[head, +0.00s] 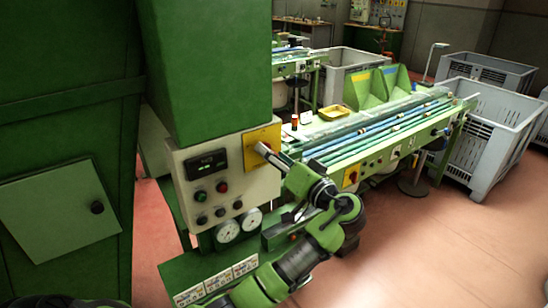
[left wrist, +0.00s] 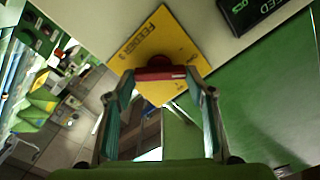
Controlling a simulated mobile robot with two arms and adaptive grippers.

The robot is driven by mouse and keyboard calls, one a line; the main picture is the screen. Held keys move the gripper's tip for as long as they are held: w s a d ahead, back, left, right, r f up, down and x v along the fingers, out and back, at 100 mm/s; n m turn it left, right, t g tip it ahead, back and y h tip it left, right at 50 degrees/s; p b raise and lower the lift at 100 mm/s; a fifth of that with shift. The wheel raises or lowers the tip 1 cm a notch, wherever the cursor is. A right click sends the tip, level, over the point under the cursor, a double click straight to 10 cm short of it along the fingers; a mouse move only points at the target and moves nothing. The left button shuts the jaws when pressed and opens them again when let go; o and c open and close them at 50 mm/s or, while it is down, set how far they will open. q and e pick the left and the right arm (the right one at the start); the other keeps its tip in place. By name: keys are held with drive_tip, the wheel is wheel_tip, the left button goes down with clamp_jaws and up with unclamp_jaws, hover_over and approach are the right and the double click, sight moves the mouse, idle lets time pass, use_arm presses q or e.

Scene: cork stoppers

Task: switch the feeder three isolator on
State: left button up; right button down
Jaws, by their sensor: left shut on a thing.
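The feeder three isolator is a red rotary handle (left wrist: 160,74) on a yellow plate (left wrist: 182,42) lettered "FEEDER 3" in the left wrist view. In the head view the yellow plate (head: 254,136) is on the right part of a cream control panel; my gripper hides most of the handle there. My left gripper (left wrist: 160,82) is shut on the red handle, a finger at each end. It also shows in the head view (head: 263,149), against the plate. The handle lies across the picture in the wrist view. My right gripper is not in view.
The panel (head: 184,212) also carries a dark display (head: 206,164), several buttons and two gauges (head: 228,231) below. Green cabinets stand to the left and above. A conveyor line (head: 390,125) runs behind on the right, with grey crates (head: 492,135) beyond. Red floor is open at lower right.

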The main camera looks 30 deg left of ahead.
use_arm(q)
drive_tip(key=shift+w+m+p, duration=0.1)
drive_tip(key=shift+m+p, duration=1.5)
drive_tip(key=shift+m, duration=3.5)
drive_tip(key=o, duration=1.1)
drive_tip(key=shift+f, duration=0.1)
drive_tip(key=v, duration=0.7)
drive_tip(key=shift+d, duration=0.3)
